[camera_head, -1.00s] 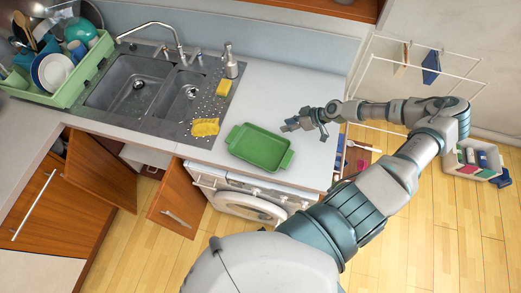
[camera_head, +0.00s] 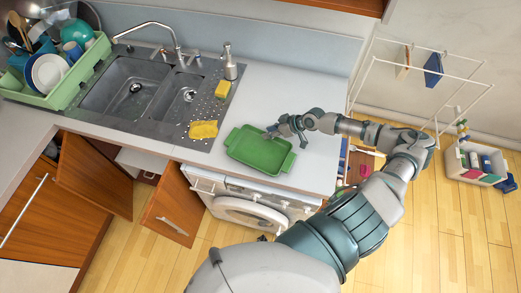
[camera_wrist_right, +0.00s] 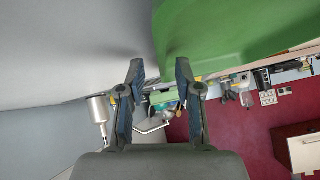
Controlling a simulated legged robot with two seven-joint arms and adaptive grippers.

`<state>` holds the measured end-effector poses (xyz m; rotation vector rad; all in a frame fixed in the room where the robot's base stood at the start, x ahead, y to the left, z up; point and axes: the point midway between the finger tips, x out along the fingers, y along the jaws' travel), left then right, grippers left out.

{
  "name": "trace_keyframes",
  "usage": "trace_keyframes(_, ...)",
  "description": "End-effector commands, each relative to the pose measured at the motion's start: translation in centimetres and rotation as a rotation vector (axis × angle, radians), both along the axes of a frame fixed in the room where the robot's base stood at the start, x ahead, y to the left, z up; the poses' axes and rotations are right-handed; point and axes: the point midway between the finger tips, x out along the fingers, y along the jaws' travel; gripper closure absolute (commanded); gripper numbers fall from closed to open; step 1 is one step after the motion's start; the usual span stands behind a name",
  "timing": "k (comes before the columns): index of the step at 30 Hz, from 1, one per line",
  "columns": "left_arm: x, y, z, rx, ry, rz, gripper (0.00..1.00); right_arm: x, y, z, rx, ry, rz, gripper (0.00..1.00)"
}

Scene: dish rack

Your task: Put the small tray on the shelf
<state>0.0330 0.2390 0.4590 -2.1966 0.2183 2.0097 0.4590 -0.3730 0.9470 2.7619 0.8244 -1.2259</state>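The small green tray (camera_head: 260,150) lies on the white countertop, right of the sink. It also shows large at the top of the right wrist view (camera_wrist_right: 225,30). My right gripper (camera_head: 272,130) is at the tray's far right corner. In the right wrist view its two fingers (camera_wrist_right: 159,70) stand apart, with the tray's edge close to their tips. I cannot tell whether the rim is between them. A wooden edge (camera_head: 340,7), perhaps the shelf, shows at the top of the head view. My left gripper is not in view.
A sink (camera_head: 130,88) with a tap, yellow cloth (camera_head: 203,130), sponge (camera_head: 222,89) and soap dispenser (camera_head: 230,65) is left of the tray. A full green dish rack (camera_head: 70,85) stands farther left. A white drying rack (camera_head: 420,65) is at right. Cabinet doors (camera_head: 172,205) hang open below.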

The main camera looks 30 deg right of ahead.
Motion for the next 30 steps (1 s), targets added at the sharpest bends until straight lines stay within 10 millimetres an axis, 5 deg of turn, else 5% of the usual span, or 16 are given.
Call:
trace_keyframes(9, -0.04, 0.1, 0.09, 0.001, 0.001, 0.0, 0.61, 0.41, 0.28, -0.64, 0.001, 0.002, 0.0, 0.66)
trace_keyframes(14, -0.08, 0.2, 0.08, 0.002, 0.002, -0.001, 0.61, 0.41, 0.2, -0.67, 0.002, 0.002, 0.0, 1.0)
trace_keyframes(30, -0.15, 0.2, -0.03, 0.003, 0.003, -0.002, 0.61, 0.44, 0.29, -0.03, 0.001, 0.0, 0.002, 1.0)
